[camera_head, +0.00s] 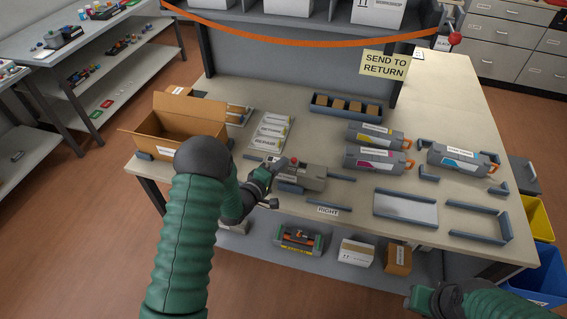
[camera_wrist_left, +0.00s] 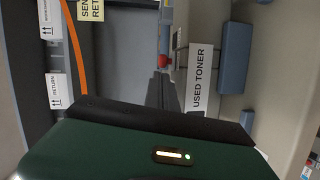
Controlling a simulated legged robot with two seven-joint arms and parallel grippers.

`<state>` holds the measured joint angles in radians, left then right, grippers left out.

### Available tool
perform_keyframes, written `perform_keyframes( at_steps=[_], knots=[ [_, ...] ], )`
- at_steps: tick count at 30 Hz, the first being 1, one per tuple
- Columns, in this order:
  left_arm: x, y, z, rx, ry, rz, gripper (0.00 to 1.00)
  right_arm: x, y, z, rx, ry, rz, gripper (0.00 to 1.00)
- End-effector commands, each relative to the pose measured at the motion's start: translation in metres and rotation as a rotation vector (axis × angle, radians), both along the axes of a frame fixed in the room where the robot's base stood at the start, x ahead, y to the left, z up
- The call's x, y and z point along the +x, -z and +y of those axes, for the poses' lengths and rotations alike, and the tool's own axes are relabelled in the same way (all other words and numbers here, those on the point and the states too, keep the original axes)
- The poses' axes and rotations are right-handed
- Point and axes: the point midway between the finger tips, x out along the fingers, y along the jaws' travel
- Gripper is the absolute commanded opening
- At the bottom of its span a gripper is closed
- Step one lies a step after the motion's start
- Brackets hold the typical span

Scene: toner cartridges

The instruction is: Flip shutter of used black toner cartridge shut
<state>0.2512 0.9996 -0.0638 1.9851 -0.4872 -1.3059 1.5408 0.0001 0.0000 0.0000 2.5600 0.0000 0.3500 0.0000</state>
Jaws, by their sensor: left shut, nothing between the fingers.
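A grey toner cartridge (camera_head: 312,178) lies near the front edge of the bench, left of centre, partly hidden by my left gripper. A small red tip (camera_head: 294,160) shows at its upper left side; a red tip also shows in the left wrist view (camera_wrist_left: 163,62), just beyond the fingers. My left gripper (camera_head: 279,166) is shut and empty, its fingertips close to that red tip; I cannot tell whether they touch. Its fingers also show in the left wrist view (camera_wrist_left: 163,84). My right gripper (camera_head: 422,299) is at the bottom right, away from the cartridge; its fingers are unclear.
A USED TONER label (camera_wrist_left: 200,78) stands beside the fingers. An open cardboard box (camera_head: 180,123) is at left. Coloured cartridges (camera_head: 375,160) lie at right, near a blue-grey tray (camera_head: 345,107) of brown blocks. Low rails and an empty plate (camera_head: 405,208) occupy the front right.

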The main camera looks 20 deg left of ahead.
Motion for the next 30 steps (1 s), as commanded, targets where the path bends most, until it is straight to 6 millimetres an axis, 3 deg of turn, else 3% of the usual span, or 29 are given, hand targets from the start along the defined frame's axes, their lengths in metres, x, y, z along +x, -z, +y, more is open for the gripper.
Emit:
perform_keyframes(
  at_steps=[14,22,30],
  knots=[
    [0.005,0.002,-0.009,0.0,0.0,0.0,0.0,0.0,-0.001,0.0,0.0,0.0,0.0,0.36],
    [0.009,0.002,-0.043,-0.001,0.001,-0.001,0.0,0.0,0.002,0.0,0.0,0.0,0.0,0.36],
    [0.009,0.002,-0.046,0.0,0.0,0.0,0.0,0.0,0.002,0.0,0.0,0.0,0.0,0.36]
  ],
)
